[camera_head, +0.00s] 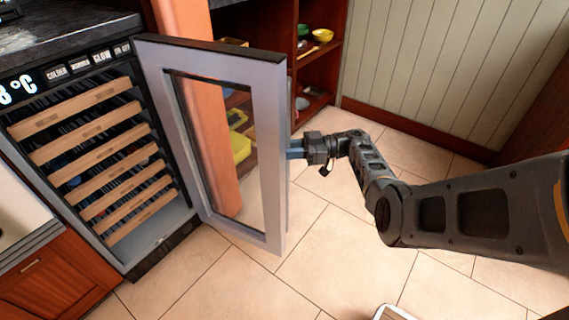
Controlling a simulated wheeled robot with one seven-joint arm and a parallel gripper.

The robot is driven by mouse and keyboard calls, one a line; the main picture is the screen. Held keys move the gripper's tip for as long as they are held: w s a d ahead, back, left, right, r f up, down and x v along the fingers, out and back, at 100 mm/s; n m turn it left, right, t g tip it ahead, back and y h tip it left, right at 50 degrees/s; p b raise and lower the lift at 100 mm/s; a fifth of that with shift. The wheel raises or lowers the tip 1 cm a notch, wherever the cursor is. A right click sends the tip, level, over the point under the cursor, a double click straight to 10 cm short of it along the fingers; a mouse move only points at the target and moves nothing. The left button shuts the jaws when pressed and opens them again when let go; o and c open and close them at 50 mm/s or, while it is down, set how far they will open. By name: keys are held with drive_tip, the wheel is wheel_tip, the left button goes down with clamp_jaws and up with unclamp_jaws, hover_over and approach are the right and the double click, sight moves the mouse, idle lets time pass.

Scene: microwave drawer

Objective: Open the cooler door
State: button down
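The cooler (107,158) stands at the left with several wooden-fronted racks and a lit control strip on top. Its door (262,150), a grey frame around a clear pane, stands swung wide open to the right, hinged near the cooler's right side. My gripper (293,149) is at the door's free right edge, about halfway up. Its fingertips meet or pass behind that edge. Whether the fingers are closed on the door or its handle is hidden. My arm reaches in from the right.
Dark countertop (65,30) lies above the cooler. A wooden shelf unit (322,60) with bowls stands behind the door. A wooden cabinet (55,275) is at lower left. Tiled floor (330,240) in front of the door is mostly clear, with a white-edged object (393,313) at the bottom.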

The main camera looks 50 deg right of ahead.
drive_tip(key=shift+w+d+r, duration=0.2)
drive_tip(key=shift+w+d, duration=0.15)
drive_tip(key=c, duration=1)
unclamp_jaws()
drive_tip(key=shift+s, duration=0.15)
drive_tip(key=shift+f, duration=0.1)
drive_tip(key=shift+v, duration=3.9)
drive_tip(key=shift+d, duration=0.1)
